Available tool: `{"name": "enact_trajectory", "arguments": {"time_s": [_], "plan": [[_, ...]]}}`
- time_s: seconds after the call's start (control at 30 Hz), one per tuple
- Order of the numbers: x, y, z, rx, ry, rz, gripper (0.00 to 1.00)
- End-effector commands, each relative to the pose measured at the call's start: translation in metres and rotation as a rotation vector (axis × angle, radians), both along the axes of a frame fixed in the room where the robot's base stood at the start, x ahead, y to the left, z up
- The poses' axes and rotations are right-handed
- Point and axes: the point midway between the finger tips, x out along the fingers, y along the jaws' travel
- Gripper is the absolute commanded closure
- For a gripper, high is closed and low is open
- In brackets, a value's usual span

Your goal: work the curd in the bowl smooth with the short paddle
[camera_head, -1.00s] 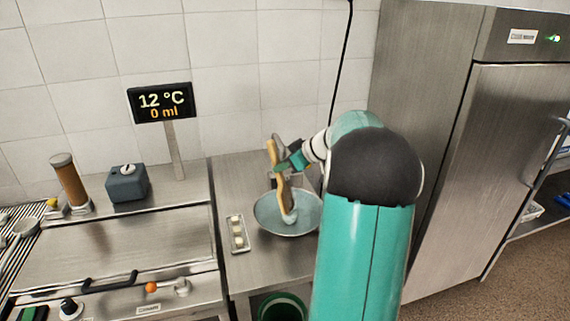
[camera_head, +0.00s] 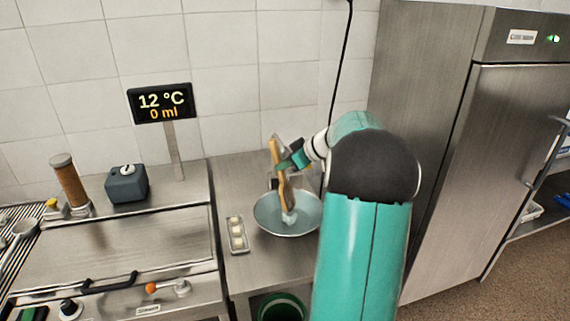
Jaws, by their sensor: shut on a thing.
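The bowl (camera_head: 265,219) is wide, shallow and grey-blue, and sits on the steel counter right of the vat. The short paddle (camera_head: 277,158) is wooden and stands nearly upright, its lower end down inside the bowl. A pale white lump that looks like curd (camera_head: 289,217) lies at the paddle's lower end; how smooth it is cannot be told at this size. My gripper (camera_head: 283,164) is shut on the paddle above the bowl. My arm hides part of the counter to the right of the bowl.
A narrow tray (camera_head: 238,248) with several pale pieces lies just left of the bowl. A display (camera_head: 161,102) reading 12 °C and 0 ml stands behind. A steel cabinet (camera_head: 440,130) rises at right. A green bin (camera_head: 282,306) stands below the counter.

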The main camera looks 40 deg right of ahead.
Motion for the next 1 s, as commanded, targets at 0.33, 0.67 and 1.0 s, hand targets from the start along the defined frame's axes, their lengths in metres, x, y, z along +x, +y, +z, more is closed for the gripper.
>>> {"name": "enact_trajectory", "arguments": {"time_s": [0.33,0.67,1.0], "plan": [[-0.005,0.014,0.002,0.002,0.002,0.002,1.0],[-0.003,0.01,0.001,0.002,0.001,0.001,1.0],[0.001,-0.002,-0.001,0.003,0.001,0.0,1.0]]}}
